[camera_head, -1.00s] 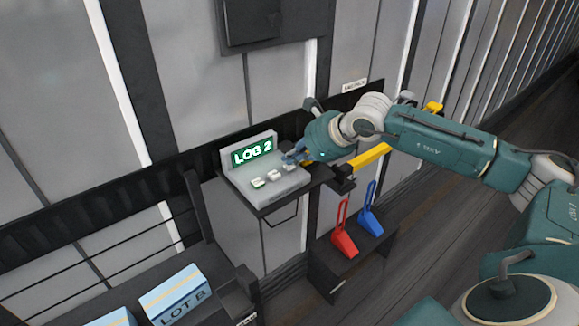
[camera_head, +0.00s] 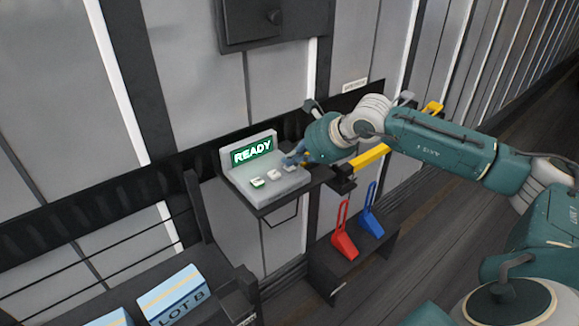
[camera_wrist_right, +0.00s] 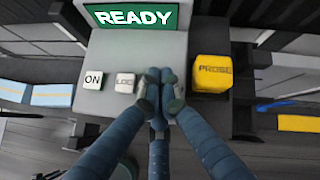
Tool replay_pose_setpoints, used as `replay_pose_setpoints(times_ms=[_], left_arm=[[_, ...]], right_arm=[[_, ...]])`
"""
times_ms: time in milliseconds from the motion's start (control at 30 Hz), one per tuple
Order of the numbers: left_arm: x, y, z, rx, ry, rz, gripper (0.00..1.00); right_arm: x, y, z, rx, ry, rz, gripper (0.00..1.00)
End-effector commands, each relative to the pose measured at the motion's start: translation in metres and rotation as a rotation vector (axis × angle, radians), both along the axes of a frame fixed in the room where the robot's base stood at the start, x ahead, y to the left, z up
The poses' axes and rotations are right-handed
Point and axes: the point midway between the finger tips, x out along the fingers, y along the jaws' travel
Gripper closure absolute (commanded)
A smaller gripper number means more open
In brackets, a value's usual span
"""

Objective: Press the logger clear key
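The grey logger (camera_head: 262,200) sits on a small wall shelf, and its green screen (camera_head: 252,151) reads READY. The screen also shows in the right wrist view (camera_wrist_right: 133,17). Its white keys stand in a row: the ON key (camera_wrist_right: 93,80), the LOG key (camera_wrist_right: 125,83) and a third key (camera_head: 290,168) at the right end. My right gripper (camera_head: 293,159) is at this third key, fingertips together and empty. In the wrist view the fingertips (camera_wrist_right: 160,82) hide that key and its label, so contact cannot be told. My left gripper is not in view.
A yellow block marked PROBE (camera_wrist_right: 212,70) stands just right of the fingertips. A yellow bar (camera_head: 370,156) is beneath my right forearm. Red (camera_head: 343,243) and blue (camera_head: 370,222) handled tools stand on a low dark stand. A LOT B box (camera_head: 174,293) lies lower left.

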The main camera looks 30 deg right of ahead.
Motion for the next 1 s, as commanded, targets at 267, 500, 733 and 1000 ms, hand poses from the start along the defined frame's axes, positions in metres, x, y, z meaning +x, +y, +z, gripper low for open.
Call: replay_pose_setpoints(times_ms=[267, 500, 733, 1000], left_arm=[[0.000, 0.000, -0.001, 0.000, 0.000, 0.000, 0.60], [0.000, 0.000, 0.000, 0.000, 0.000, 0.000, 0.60], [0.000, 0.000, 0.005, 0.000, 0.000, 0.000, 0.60], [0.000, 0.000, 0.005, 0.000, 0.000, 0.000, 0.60]], right_arm=[[-0.001, 0.000, -0.003, 0.000, 0.004, 0.001, 1.00], [-0.001, 0.001, 0.000, 0.001, 0.004, 0.000, 1.00], [-0.001, 0.001, 0.013, 0.001, 0.003, 0.001, 1.00], [0.000, 0.001, 0.016, 0.000, 0.003, 0.001, 1.00]])
